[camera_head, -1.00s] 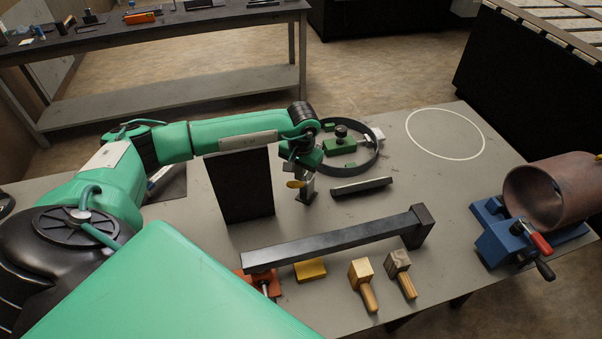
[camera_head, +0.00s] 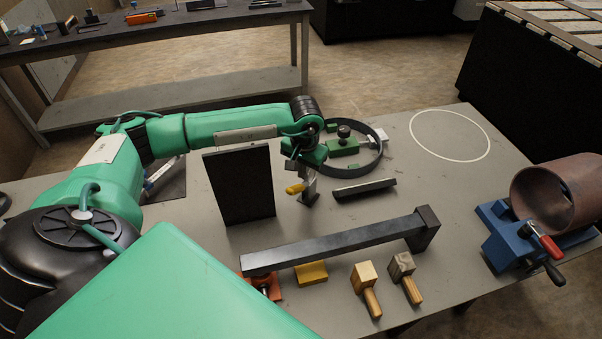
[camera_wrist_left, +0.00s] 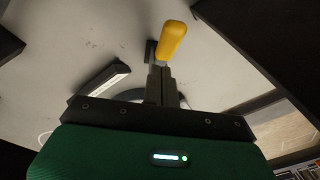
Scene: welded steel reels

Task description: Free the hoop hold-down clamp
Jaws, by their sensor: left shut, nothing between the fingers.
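A clamp with a yellow handle (camera_head: 295,188) stands on the table in front of the dark hoop (camera_head: 374,165). The handle tilts out to the left of a small grey metal body. It also shows in the left wrist view (camera_wrist_left: 172,40), just beyond the fingertips. My left gripper (camera_head: 296,171) is above and beside the clamp. Its fingers (camera_wrist_left: 160,82) are shut and empty, close to the handle; I cannot tell if they touch it. Inside the hoop is a green block (camera_head: 343,147) with a black knob. My right gripper is not in view.
A dark upright plate (camera_head: 240,186) stands left of the clamp, and a dark bar (camera_head: 364,187) lies to its right. A long steel beam (camera_head: 335,243) and two mallets (camera_head: 366,282) are nearer. A blue vise (camera_head: 508,240) with a rusty pipe (camera_head: 560,193) is at right.

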